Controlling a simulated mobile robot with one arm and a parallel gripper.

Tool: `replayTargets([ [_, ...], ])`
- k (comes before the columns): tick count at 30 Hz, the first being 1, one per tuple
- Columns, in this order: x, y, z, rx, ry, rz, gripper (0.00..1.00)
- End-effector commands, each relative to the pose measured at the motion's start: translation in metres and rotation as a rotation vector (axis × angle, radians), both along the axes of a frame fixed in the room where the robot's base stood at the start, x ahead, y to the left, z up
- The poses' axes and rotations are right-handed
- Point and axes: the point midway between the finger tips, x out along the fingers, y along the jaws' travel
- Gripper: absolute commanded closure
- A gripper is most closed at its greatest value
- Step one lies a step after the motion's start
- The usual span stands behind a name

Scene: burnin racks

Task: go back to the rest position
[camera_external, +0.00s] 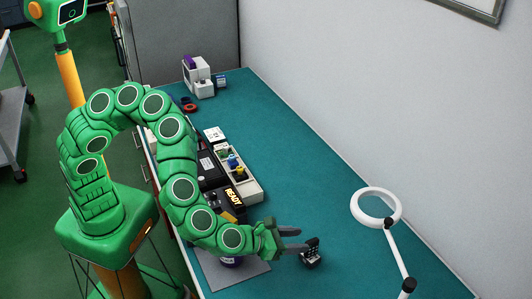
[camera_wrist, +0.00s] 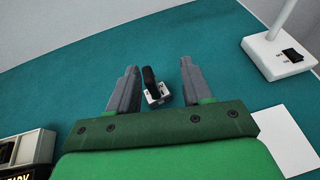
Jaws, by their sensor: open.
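My gripper (camera_external: 298,240) reaches out over the teal bench at the front, with its two grey fingers apart. In the wrist view my gripper (camera_wrist: 158,68) is open, with a wide gap between the fingers. A small dark device with a pale base (camera_external: 311,254) stands on the bench by the fingertips. In the wrist view the device (camera_wrist: 154,90) appears in the gap between the fingers, and neither finger visibly touches it.
A magnifier lamp (camera_external: 398,214) stands to the right; its white base (camera_wrist: 279,56) shows in the wrist view. A parts tray (camera_external: 250,189) and a READY display (camera_external: 233,198) lie beside my arm. A grey mat (camera_external: 251,272) lies below it. The bench's right side is mostly clear.

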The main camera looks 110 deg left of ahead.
Motion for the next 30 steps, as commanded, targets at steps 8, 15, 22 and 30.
replayTargets([
  [8, 0.041, -0.02, 0.109, 0.256, -0.006, -0.385, 0.5],
  [15, 0.041, -0.043, 0.184, 0.609, 0.038, -0.7, 0.5],
  [22, 0.016, -0.057, 0.227, 1.015, 0.145, -0.959, 0.5],
  [30, -0.033, -0.048, 0.238, 1.508, 0.383, -1.23, 0.5],
])
